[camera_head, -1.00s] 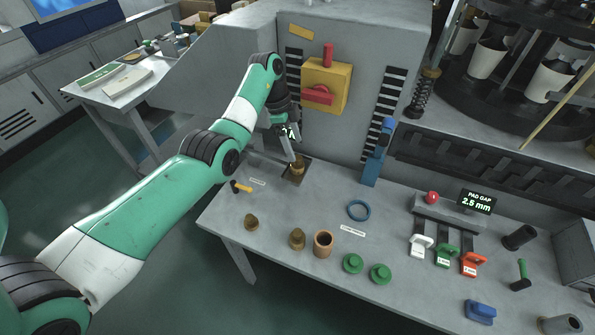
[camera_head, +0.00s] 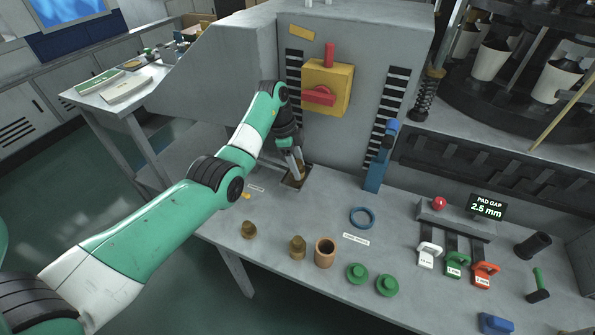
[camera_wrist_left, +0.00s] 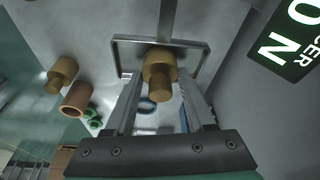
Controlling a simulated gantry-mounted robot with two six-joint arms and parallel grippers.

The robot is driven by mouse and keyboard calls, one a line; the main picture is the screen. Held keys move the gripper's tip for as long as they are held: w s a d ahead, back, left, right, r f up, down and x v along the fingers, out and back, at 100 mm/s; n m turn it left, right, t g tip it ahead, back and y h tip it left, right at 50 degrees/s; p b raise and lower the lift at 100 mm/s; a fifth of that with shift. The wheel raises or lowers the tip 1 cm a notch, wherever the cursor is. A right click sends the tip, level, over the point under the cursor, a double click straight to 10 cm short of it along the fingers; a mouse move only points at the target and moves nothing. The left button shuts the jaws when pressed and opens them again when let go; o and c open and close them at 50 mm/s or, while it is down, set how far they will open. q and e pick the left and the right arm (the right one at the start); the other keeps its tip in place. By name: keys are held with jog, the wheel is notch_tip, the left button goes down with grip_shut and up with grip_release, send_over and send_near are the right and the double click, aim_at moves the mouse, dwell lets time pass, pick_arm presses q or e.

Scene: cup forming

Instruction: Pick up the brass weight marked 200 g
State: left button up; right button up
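A brass weight (camera_wrist_left: 158,72) stands at a small square dark frame (camera_head: 294,183) on the bench below the grey machine. My left gripper (camera_head: 298,168) reaches down over it, hiding most of it in the head view. In the left wrist view the two fingers (camera_wrist_left: 158,95) lie on either side of the weight's knob, with narrow gaps that look clear. Two more brass weights stand nearer the front edge, one at left (camera_head: 249,229) and one beside the brown cup (camera_head: 298,247). No mass marking is readable. My right gripper is out of view.
The brown hollow cup (camera_head: 324,252), two green discs (camera_head: 357,273) and a blue ring (camera_head: 362,217) lie to the right. Coloured gauge blocks (camera_head: 455,264) and a pad gap display (camera_head: 486,206) are farther right. The machine wall (camera_head: 345,130) rises close behind the gripper.

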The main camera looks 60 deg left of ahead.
aim_at(300, 163)
pick_arm(q)
grip_shut()
jog(key=shift+r+p, duration=0.35)
jog(key=shift+r, duration=0.2)
notch_tip(300, 163, up, 4)
jog(key=p, duration=0.3)
jog(key=shift+s+d+f+p, duration=0.1)
jog(key=shift+s+f+p, duration=0.05)
jog(key=shift+p, duration=0.15)
jog(key=s+d+r+p, duration=0.8)
jog(key=s+d+p, duration=0.1)
jog(key=p, duration=1.4)
jog(key=shift+s+d+r+p, duration=0.15)
jog(key=shift+s+d+p, duration=0.05)
jog(key=shift+s+p, duration=0.25)
